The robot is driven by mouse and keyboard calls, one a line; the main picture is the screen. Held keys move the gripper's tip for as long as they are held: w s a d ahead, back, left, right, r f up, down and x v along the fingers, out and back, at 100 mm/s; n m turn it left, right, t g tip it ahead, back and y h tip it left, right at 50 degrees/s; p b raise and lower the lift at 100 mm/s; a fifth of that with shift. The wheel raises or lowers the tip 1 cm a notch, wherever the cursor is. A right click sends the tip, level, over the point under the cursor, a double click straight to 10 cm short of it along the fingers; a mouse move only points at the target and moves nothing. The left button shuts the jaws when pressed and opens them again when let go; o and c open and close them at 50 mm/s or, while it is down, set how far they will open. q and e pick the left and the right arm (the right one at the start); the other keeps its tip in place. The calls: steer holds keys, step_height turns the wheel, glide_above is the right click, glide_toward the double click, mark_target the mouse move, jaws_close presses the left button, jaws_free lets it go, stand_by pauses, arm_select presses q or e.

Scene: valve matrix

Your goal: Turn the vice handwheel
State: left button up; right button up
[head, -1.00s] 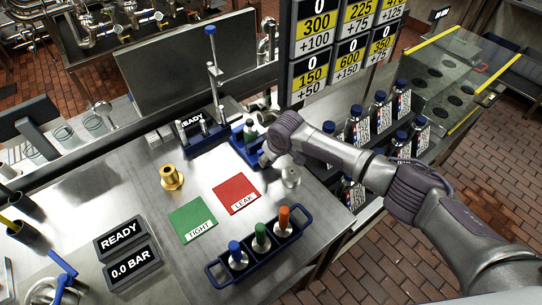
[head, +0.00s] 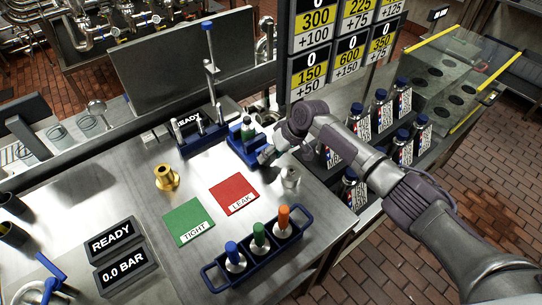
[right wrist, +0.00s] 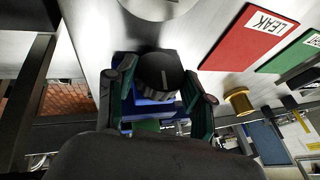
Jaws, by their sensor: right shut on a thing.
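My right gripper (head: 268,155) is at the near right side of the vice. In the right wrist view its two fingers (right wrist: 158,90) are shut on the handwheel, one on each side. In the head view the gripper hides the handwheel. The left gripper is not in view.
A red LEAK mat (head: 232,192) and green TIGHT mat (head: 187,218) lie bare near the vice. A blue rack (head: 213,282) holds valves with coloured handles. A brass fitting (head: 167,178) and a small metal part (head: 290,178) stand nearby. Labelled bottles (head: 381,110) stand to the right.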

steer(key=o, duration=1.2)
steer(key=shift+c, duration=0.2)
steer(key=shift+d+r, duration=0.1)
steer(key=v, duration=1.1)
steer(key=shift+d+r, duration=0.2)
steer(key=shift+r, duration=0.15)
